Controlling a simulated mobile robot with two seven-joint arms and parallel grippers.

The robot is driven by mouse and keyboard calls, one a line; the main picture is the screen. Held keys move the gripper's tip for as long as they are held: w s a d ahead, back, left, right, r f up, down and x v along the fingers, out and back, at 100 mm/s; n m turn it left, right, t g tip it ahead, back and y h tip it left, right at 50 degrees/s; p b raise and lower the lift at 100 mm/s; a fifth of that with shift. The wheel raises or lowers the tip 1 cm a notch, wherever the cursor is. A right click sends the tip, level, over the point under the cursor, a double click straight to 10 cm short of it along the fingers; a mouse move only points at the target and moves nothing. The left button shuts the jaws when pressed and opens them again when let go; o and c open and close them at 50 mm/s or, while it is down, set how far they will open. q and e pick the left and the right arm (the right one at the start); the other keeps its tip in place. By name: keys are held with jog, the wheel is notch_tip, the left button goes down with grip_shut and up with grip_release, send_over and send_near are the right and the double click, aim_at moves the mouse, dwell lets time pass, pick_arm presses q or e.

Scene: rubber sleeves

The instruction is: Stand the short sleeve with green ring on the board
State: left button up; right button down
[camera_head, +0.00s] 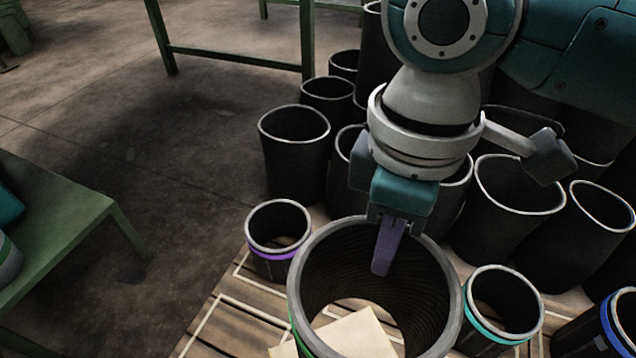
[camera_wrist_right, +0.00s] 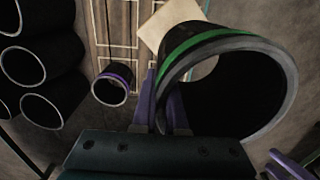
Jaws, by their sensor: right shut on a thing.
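The short sleeve with the green ring (camera_head: 300,335) is a black tube with a grey rim, at the bottom centre of the head view. It also shows in the right wrist view (camera_wrist_right: 200,42), its open end facing the camera. My right gripper (camera_head: 387,262) is shut on its wall at the rim, one purple finger inside the sleeve. The sleeve appears held above the wooden board (camera_head: 235,322), which has pale outlined squares. The sleeve hides part of the board, and its lower end is hidden in the head view.
A purple-ringed sleeve (camera_head: 272,265) stands left of the held one, a teal-ringed sleeve (camera_head: 483,336) right. A blue-ringed sleeve (camera_head: 607,322) is at the right edge. Several plain black sleeves (camera_head: 290,165) crowd behind. A cream sheet (camera_head: 352,335) shows through the held sleeve. A green table (camera_head: 50,215) stands left.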

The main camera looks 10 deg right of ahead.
aim_at(372, 301)
notch_tip(372, 301, down, 14)
jog(key=b, duration=0.8)
jog(key=shift+s+d+r, duration=0.1)
jog(key=shift+s, duration=0.05)
notch_tip(372, 301, down, 4)
jog(key=b, duration=0.3)
jog(key=shift+f, duration=0.55)
jog(key=c, duration=1)
grip_release()
jog(key=shift+o, duration=0.2)
